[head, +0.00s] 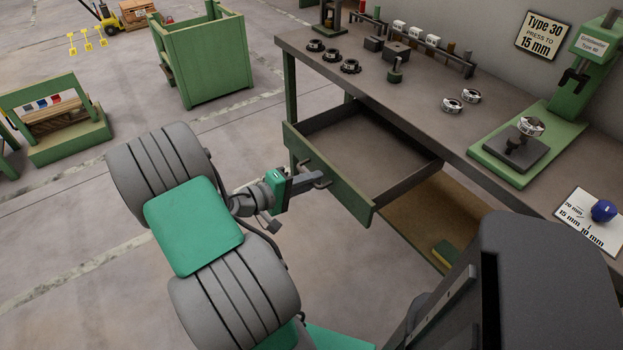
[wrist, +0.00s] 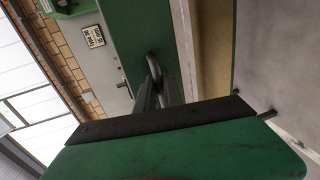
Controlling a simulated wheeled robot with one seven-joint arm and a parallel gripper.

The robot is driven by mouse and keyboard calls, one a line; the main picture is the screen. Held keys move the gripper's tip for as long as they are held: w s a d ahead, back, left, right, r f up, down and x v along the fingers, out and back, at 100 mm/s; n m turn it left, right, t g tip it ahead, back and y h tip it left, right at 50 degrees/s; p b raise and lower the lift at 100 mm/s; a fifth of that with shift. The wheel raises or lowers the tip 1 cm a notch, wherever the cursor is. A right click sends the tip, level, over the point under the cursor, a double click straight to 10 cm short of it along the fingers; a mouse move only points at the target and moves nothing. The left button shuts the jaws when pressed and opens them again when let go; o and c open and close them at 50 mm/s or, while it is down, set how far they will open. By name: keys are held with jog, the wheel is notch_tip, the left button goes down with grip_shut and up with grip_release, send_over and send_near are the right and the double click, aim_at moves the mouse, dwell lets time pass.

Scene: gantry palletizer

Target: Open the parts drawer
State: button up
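The parts drawer (head: 349,194) is a wide grey tray with a green front, under the workbench top. It stands pulled well out from the bench, and its inside looks empty. Its dark bar handle (head: 325,184) is on the green front; it also shows in the wrist view (wrist: 152,64). My gripper (head: 312,182) is at the handle, coming from the left in the head view. In the wrist view its fingers (wrist: 158,88) lie close together around the handle and appear shut on it. The palm hides part of the fingers there.
The workbench (head: 420,115) carries bearing rings, a rack of parts and a green press (head: 590,70). A blue knob (head: 603,210) sits on a marked plate. A green crate (head: 205,60) stands on the floor at back left.

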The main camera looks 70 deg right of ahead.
jog(key=o, duration=0.4)
jog(key=v, duration=0.7)
jog(key=shift+w+a+p, duration=0.25)
jog(key=shift+a+p, duration=0.1)
jog(key=shift+p, duration=0.05)
